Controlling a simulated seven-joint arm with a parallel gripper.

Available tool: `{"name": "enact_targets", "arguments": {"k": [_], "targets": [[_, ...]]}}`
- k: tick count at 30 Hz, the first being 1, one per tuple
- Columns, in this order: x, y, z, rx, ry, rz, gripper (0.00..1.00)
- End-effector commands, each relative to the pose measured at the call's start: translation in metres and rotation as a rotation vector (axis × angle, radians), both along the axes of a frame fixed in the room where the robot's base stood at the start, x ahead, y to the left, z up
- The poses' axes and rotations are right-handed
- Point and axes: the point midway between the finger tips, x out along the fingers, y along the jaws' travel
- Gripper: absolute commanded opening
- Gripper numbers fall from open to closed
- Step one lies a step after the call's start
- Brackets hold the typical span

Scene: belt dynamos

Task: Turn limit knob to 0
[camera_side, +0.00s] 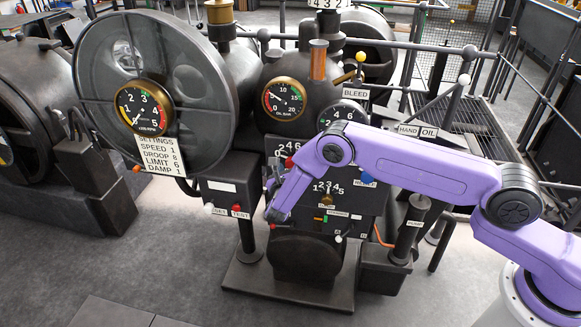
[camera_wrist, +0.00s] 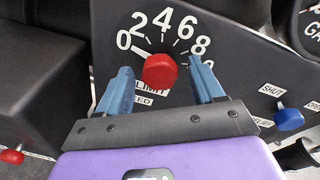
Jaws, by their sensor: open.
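The limit knob (camera_wrist: 160,70) is red and faceted, on a dark panel above a LIMIT label (camera_wrist: 150,86) that my gripper partly covers. Its white pointer sticks out to the upper left, toward the 0 on the scale (camera_wrist: 160,22) around it. The 10 is partly hidden by a finger. My gripper (camera_wrist: 163,76) is open. Its blue fingers are on either side of the knob, with a visible gap on both sides in the wrist view. In the side view my arm and gripper cover much of the panel, and I cannot surely pick out this knob.
A blue knob (camera_wrist: 289,119) with SHUT and RELIEF labels is on the right of the wrist view, and a red knob (camera_wrist: 12,157) is at lower left. In the side view, a settings card (camera_side: 161,157) reads LIMIT 6. A black box (camera_side: 230,195) stands left of my gripper.

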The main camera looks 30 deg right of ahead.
Motion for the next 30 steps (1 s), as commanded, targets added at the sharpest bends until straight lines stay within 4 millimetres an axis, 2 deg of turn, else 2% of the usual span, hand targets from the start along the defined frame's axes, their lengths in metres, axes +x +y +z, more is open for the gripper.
{"name": "enact_targets", "arguments": {"k": [5,21,30], "targets": [[-0.016,0.017,0.002,0.0,0.0,0.005,0.67],[-0.098,0.092,0.015,0.0,0.0,0.007,0.67],[-0.124,0.114,0.018,0.0,0.001,0.003,0.67]]}}
